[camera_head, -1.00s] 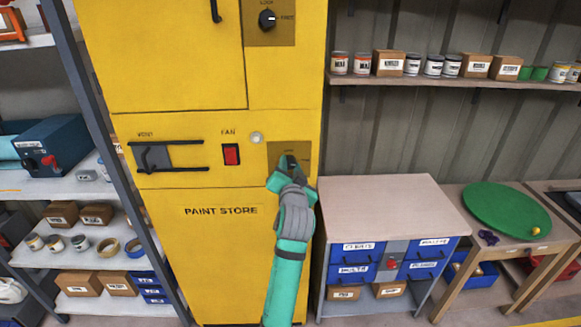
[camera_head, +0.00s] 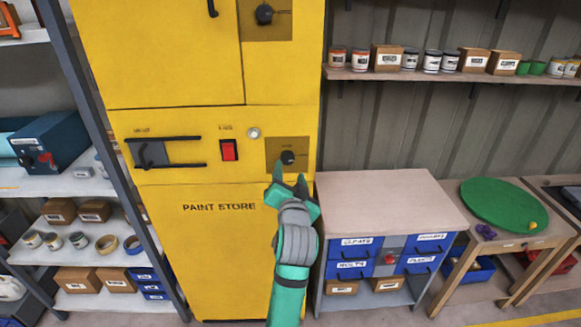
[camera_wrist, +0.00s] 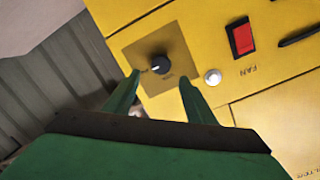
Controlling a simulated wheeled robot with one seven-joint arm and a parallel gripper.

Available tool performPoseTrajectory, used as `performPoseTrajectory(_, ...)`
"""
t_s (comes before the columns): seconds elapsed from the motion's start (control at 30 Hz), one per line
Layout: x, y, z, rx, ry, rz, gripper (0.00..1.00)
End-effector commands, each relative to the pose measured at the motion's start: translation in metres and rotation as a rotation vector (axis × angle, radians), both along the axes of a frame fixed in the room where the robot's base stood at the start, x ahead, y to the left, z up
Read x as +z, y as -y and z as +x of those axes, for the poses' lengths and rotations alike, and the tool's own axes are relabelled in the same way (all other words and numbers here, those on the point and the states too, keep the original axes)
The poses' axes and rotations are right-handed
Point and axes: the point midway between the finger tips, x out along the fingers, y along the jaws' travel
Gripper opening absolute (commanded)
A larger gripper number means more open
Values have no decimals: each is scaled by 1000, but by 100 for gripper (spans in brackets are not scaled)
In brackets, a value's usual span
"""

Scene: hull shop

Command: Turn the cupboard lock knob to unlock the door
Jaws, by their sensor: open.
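The yellow paint-store cupboard (camera_head: 222,240) has two black knobs on brown plates. The upper knob (camera_head: 264,14) is by the top door; its label is too small to read now. The lower knob (camera_head: 288,157) is on the middle panel, right of the red fan switch, and fully visible. In the wrist view this lower knob (camera_wrist: 160,65) has a white mark pointing left, towards small lettering. My gripper (camera_head: 291,173) is open and empty, just below and in front of the lower knob. In the wrist view its fingertips (camera_wrist: 158,82) are apart, short of the knob.
A drawer cabinet (camera_head: 390,200) stands right of the arm; shelving (camera_head: 65,185) stands at left.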

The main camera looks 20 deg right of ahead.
Motion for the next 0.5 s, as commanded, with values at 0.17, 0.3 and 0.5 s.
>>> performPoseTrajectory(0.17, 2, -7, -23, 0, 1, 0, 50)
performPoseTrajectory(0.3, 2, -7, -31, -2, 0, 1, 50)
performPoseTrajectory(0.5, 3, -6, -33, -4, 0, 1, 50)
